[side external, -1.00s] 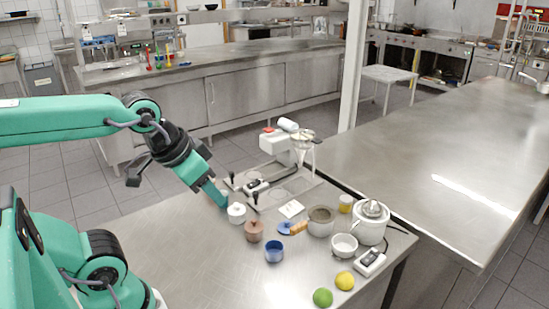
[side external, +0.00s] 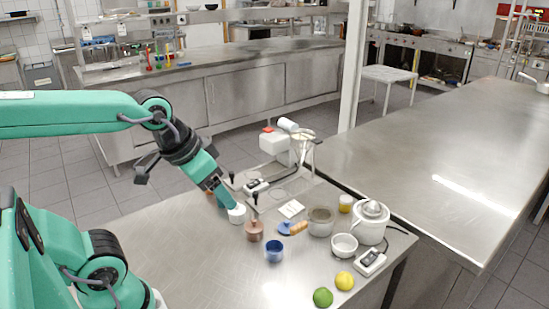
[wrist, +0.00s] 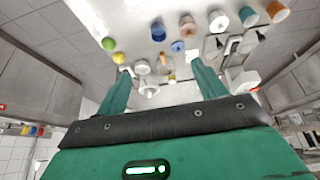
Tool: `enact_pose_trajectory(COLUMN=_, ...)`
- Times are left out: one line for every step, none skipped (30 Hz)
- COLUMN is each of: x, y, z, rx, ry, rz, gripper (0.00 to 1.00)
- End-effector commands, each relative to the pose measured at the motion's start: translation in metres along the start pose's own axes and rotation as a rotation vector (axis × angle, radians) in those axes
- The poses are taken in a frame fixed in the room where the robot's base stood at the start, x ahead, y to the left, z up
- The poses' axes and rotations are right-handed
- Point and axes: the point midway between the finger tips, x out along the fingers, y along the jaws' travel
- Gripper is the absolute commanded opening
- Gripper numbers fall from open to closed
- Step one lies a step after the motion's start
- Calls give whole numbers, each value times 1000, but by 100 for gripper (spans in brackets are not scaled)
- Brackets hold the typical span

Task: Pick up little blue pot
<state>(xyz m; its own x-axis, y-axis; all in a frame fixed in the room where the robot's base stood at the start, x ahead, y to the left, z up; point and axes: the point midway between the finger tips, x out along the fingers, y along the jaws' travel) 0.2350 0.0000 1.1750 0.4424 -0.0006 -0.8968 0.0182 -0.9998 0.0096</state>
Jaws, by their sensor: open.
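The little blue pot (side external: 274,252) stands upright on the steel table, in front of a brown lidded pot (side external: 254,232). It also shows near the top middle of the wrist view (wrist: 158,32). A flat blue lid (side external: 286,228) lies behind it, to the right. My gripper (side external: 233,204) is just above and behind a white pot (side external: 238,216), left of and behind the blue pot. In the wrist view, my gripper (wrist: 162,70) has its two fingers spread apart with nothing held. Whether it touches the white pot cannot be told.
A saucepan (side external: 321,222), white bowl (side external: 344,245) and citrus juicer (side external: 372,221) stand to the right. A lemon (side external: 345,281) and lime (side external: 323,297) lie near the front edge. A teal pot (wrist: 248,16) and orange pot (wrist: 277,11) end the row. The table's front left is clear.

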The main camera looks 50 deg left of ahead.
Motion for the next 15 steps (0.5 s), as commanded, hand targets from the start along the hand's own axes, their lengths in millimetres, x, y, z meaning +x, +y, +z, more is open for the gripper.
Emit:
enact_pose_trajectory(x=4, y=0, z=-3, rx=-6, ry=-16, rz=0, gripper=70)
enact_pose_trajectory(x=7, y=0, z=-6, rx=-12, ry=-25, rz=0, gripper=70)
enact_pose_trajectory(x=10, y=1, z=-9, rx=-20, ry=-37, rz=0, gripper=70)
enact_pose_trajectory(x=14, y=1, z=-11, rx=-26, ry=-47, rz=-1, gripper=70)
enact_pose_trajectory(x=17, y=1, z=-14, rx=-32, ry=-58, rz=-1, gripper=70)
enact_pose_trajectory(x=21, y=1, z=-17, rx=-41, ry=-72, rz=-2, gripper=70)
enact_pose_trajectory(x=25, y=2, z=-20, rx=-48, ry=-84, rz=-2, gripper=70)
enact_pose_trajectory(x=29, y=2, z=-22, rx=-55, ry=-95, rz=-3, gripper=70)
enact_pose_trajectory(x=34, y=2, z=-25, rx=-64, ry=-110, rz=-4, gripper=70)
enact_pose_trajectory(x=38, y=2, z=-28, rx=-71, ry=-121, rz=-5, gripper=70)
enact_pose_trajectory(x=43, y=2, z=-30, rx=-78, ry=-133, rz=-6, gripper=70)
enact_pose_trajectory(x=48, y=3, z=-33, rx=-87, ry=-147, rz=-7, gripper=70)
enact_pose_trajectory(x=53, y=3, z=-35, rx=-94, ry=-158, rz=-9, gripper=70)
enact_pose_trajectory(x=58, y=3, z=-37, rx=-101, ry=-168, rz=-10, gripper=70)
enact_pose_trajectory(x=64, y=4, z=-40, rx=-110, ry=-183, rz=-12, gripper=70)
